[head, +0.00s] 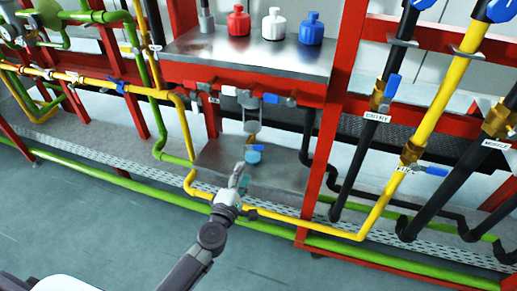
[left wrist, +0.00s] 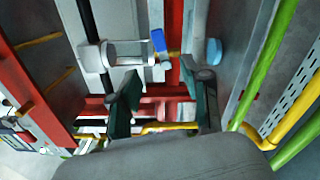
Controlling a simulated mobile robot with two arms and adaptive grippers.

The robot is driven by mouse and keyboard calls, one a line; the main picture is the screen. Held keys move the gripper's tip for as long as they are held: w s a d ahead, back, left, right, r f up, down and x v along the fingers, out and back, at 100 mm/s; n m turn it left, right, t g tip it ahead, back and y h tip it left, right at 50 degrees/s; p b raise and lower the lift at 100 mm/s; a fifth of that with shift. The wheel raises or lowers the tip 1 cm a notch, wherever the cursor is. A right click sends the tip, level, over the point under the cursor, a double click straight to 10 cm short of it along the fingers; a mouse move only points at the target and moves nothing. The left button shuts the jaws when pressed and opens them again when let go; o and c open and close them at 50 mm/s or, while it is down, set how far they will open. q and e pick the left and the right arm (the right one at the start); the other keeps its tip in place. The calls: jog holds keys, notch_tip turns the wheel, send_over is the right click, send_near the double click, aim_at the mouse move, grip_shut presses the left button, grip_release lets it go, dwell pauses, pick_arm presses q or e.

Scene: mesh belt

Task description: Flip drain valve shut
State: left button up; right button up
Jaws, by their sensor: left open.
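A small brass valve with a blue lever (left wrist: 158,40) shows in the left wrist view between a pale cylindrical vessel (left wrist: 125,52) and a blue round piece (left wrist: 213,52). It looks like the drain valve. In the head view the vessel (head: 248,101) hangs under the steel shelf, with a brass fitting (head: 253,126) below it and the blue round piece (head: 252,157) lower down. The lever's exact setting is hard to tell. My left gripper (head: 239,174) is open and empty, just below the blue piece. It appears apart from the lever. My right gripper is not seen.
Red (head: 238,21), white (head: 273,22) and blue (head: 311,28) bottles stand on the shelf. Other small levers sit under its front edge. A yellow pipe (head: 290,222) runs low before the steel plate. A red post (head: 322,170) stands right. Grey floor in front is clear.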

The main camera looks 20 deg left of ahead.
aim_at(256, 148)
pick_arm(q)
jog(key=w+b, duration=0.1)
jog(key=w, duration=0.6)
jog(key=shift+w+d, duration=0.1)
jog(key=shift+d, duration=0.05)
jog(key=w+b, duration=0.1)
jog(key=w, duration=0.3)
jog(key=shift+w+d+f, duration=0.1)
jog(key=shift+w, duration=0.65)
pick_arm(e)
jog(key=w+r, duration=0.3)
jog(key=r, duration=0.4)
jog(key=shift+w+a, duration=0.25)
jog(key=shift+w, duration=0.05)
